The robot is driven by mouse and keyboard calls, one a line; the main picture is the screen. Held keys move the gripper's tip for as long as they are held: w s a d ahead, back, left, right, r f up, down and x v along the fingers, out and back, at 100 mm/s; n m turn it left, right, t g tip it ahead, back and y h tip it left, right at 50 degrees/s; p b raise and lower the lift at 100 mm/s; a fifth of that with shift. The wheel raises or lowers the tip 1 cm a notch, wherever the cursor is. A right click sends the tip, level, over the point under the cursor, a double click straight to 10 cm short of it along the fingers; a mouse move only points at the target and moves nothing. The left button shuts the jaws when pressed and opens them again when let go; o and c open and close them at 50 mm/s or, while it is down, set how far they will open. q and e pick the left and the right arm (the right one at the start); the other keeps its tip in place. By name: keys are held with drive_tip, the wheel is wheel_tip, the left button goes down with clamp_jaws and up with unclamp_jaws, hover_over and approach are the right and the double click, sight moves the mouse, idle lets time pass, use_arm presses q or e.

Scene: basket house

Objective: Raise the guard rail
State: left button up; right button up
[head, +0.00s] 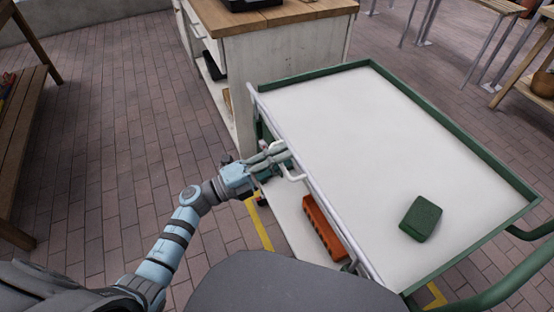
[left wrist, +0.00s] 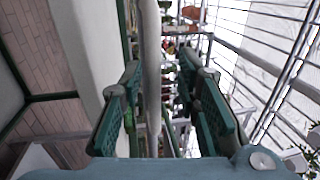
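The guard rail (head: 321,194) is a long pale bar along the left side of the green-framed cart (head: 440,125). It runs close beside the white top, and its exact height against the top is hard to tell. A small white loop-shaped piece (head: 294,178) sticks out near its middle. My left gripper (head: 279,155) is at the rail's left side, near that loop. In the left wrist view the pale rail (left wrist: 151,60) passes between the two green-padded fingers, with gaps on both sides, so the gripper is open around it. My right gripper is out of view.
A green block (head: 421,218) lies on the cart top. An orange block (head: 323,228) sits on the lower shelf. A white cabinet with a wooden top (head: 275,17) stands just behind the cart. Brick floor (head: 110,120) at the left is clear up to a wooden bench (head: 30,130).

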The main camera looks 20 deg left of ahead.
use_arm(q)
drive_tip(key=v, duration=1.2)
